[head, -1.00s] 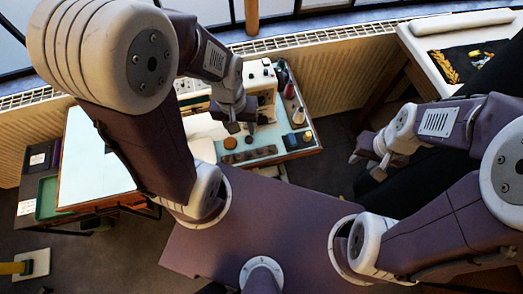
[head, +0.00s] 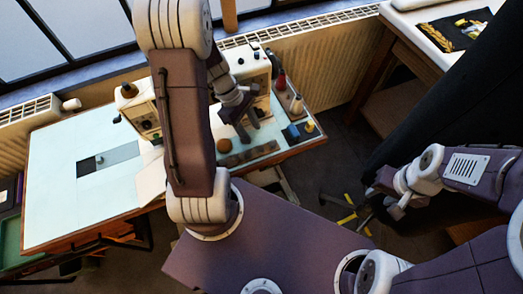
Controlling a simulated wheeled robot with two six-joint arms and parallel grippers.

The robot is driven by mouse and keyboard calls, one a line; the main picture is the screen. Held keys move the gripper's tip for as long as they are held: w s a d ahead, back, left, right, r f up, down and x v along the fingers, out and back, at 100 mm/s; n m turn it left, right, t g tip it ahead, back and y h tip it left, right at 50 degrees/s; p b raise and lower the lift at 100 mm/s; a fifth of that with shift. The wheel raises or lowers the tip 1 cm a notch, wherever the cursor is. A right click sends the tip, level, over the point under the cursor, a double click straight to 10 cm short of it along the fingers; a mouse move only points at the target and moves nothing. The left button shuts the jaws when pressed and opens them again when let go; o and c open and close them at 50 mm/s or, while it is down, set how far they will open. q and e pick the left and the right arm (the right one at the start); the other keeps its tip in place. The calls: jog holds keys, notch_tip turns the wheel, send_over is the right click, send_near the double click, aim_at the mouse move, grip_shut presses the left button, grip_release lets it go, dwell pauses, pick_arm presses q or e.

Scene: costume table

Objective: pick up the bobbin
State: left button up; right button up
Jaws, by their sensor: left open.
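My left gripper (head: 248,129) is open over the right part of the sewing table (head: 60,215), in front of the cream sewing machine (head: 245,65). Its fingers point down near a brown tray of small compartments (head: 250,153). A round brown piece (head: 224,146) lies just left of the fingers. I cannot tell which small item is the bobbin; a small pale piece (head: 99,159) sits on the grey plate at the table's left, and my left arm hides part of the tabletop. My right gripper (head: 383,203) is open and empty, out over the floor.
A blue block (head: 292,132), a yellow-orange piece (head: 309,126), a white spool-like item (head: 297,104) and a red item (head: 281,82) stand at the table's right end. Another table (head: 400,40) is at the upper right. The table's left half is mostly clear.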

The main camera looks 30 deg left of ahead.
aim_at(262, 150)
pick_arm(q)
jog(key=b+x, duration=0.2)
jog(key=x, duration=0.5)
jog(key=shift+s+d+f, duration=0.1)
jog(key=shift+s+d, duration=0.05)
jog(key=shift+d, duration=0.05)
grip_shut()
